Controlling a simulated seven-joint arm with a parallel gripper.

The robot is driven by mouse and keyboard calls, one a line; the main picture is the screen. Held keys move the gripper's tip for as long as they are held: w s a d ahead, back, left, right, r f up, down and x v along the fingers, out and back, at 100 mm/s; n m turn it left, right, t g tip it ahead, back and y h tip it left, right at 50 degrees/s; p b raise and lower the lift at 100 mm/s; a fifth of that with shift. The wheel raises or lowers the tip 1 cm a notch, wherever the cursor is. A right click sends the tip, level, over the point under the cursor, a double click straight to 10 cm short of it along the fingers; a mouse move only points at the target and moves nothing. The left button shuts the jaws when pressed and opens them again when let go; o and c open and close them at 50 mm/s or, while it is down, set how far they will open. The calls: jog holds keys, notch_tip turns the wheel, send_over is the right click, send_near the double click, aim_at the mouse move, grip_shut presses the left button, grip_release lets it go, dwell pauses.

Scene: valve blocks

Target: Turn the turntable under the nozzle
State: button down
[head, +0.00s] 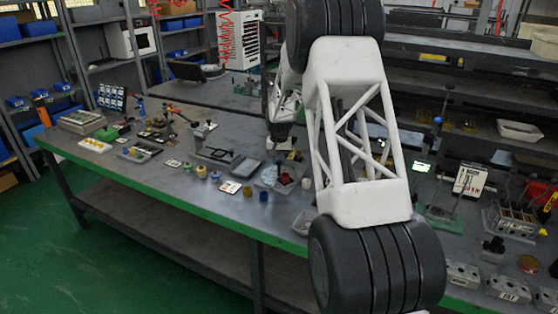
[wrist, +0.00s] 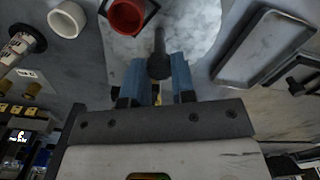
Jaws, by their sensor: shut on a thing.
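The turntable (wrist: 190,28) is a pale, marbled round disc at the top middle of the wrist view. It also shows in the head view (head: 268,181), partly covered. A red cup (wrist: 126,17) stands on a dark square patch by the disc's left part. My gripper (wrist: 152,82) has blue fingers and is shut on a dark round-ended peg (wrist: 159,64) at the near edge of the disc. I cannot tell how the peg joins the disc. In the head view my arm hangs over the bench and the fingertips are too small to make out. I cannot pick out the nozzle.
A white cup (wrist: 67,20) stands left of the disc; a grey tray (wrist: 262,45) lies to its right. Small yellow and blue pots (head: 264,195) stand near the bench's front edge. Several fixtures and trays crowd the bench on both sides.

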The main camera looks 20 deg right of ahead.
jog(key=shift+n, duration=11.9)
jog(key=c, duration=0.9)
grip_release()
jog(key=shift+c, duration=0.2)
